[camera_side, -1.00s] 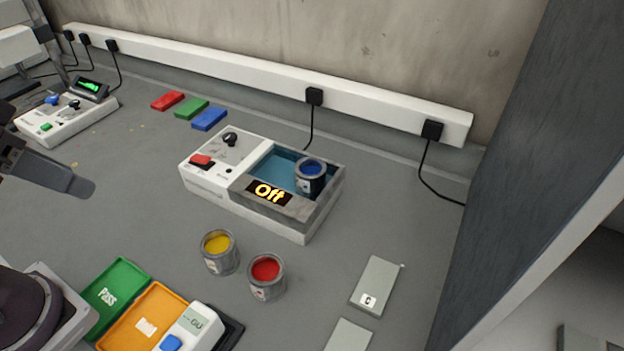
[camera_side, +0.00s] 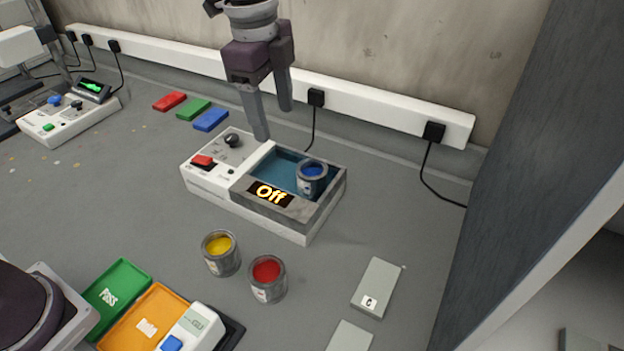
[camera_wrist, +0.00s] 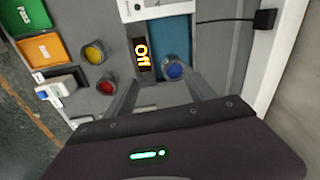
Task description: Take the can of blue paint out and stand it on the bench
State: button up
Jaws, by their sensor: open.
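The can of blue paint (camera_side: 311,178) stands upright in the blue-lined well of a white and grey machine (camera_side: 215,187), near the well's right end. The machine's display reads "Off". My gripper (camera_side: 275,122) hangs above the back of the machine, pointing down, with its fingers apart and nothing between them. It is above and to the left of the blue can in the side view. In the wrist view the blue can (camera_wrist: 175,70) shows beyond the fingertips, between the two fingers (camera_wrist: 158,90). The bench (camera_side: 140,200) is a flat grey surface.
Open cans of yellow paint (camera_side: 221,254) and red paint (camera_side: 268,279) stand in front of the machine. Green (camera_side: 115,284) and orange (camera_side: 160,308) trays lie at the front left. A grey plate marked C (camera_side: 377,285) lies at the right. Bare bench lies between that plate and the machine.

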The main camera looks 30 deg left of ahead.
aim_at(312, 174)
jog(key=w+d+f+m, duration=0.1)
jog(key=f, duration=0.4)
jog(key=w+d+f+m, duration=0.2)
jog(key=f, duration=0.3)
jog(key=w+d+f+m+g, duration=0.1)
jog(key=f+m, duration=0.1)
jog(key=f, duration=0.3)
jog(key=shift+w+d+f+y, duration=0.25)
jog(key=shift+w+f+y, duration=0.05)
jog(key=shift+w, duration=0.05)
jog(key=c, duration=1.3)
jog(key=shift+o, duration=0.2)
notch_tip(312, 174, up, 10)
jog(key=s+a+n, duration=0.2)
jog(key=s+a, duration=0.3)
jog(key=a, duration=0.5)
jog(key=s+a+f+n, duration=0.1)
jog(key=s+a+f, duration=0.1)
jog(key=s+a, duration=0.35)
jog(key=s+a+f+n, duration=0.1)
jog(key=s+a, duration=0.1)
jog(key=s, duration=0.7)
jog(key=f, duration=0.7)
jog(key=s+f, duration=0.1)
jog(key=f, duration=0.2)
jog(key=shift+a+f, duration=0.15)
jog(key=shift+f, duration=0.2)
